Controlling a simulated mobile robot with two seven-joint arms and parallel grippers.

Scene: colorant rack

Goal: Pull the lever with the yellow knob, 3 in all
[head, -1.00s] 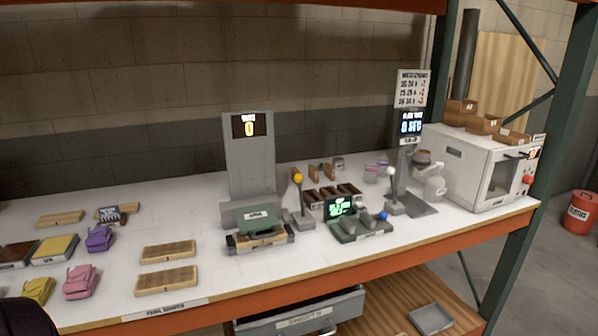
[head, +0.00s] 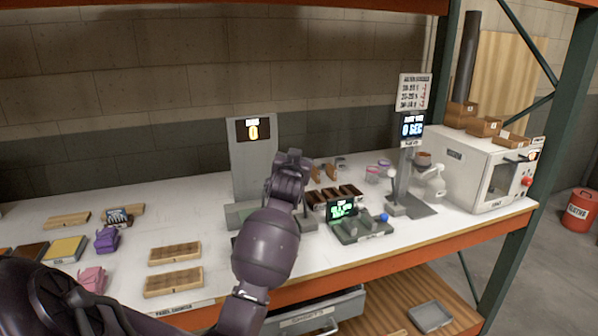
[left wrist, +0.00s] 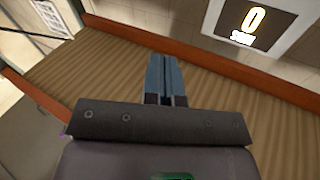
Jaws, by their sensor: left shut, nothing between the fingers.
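My left arm reaches in from the left in the head view, and its gripper (head: 291,160) is in front of the grey upright machine (head: 246,172). The machine has a screen (head: 253,130) showing 0. The yellow knob and most of its lever are hidden behind my arm and hand. The left wrist view shows my left fingers (left wrist: 165,78) shut together with nothing between them, and the screen with 0 (left wrist: 252,18) at the upper right. No knob shows there. I cannot tell whether the hand touches the lever. My right gripper is not in view.
A console with a blue knob (head: 384,217) and green display (head: 341,210) stands right of my arm. Beyond it are a lever with a white knob (head: 391,173) and a white oven (head: 480,170). Wooden trays (head: 174,253) and small bags (head: 107,240) lie on the left.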

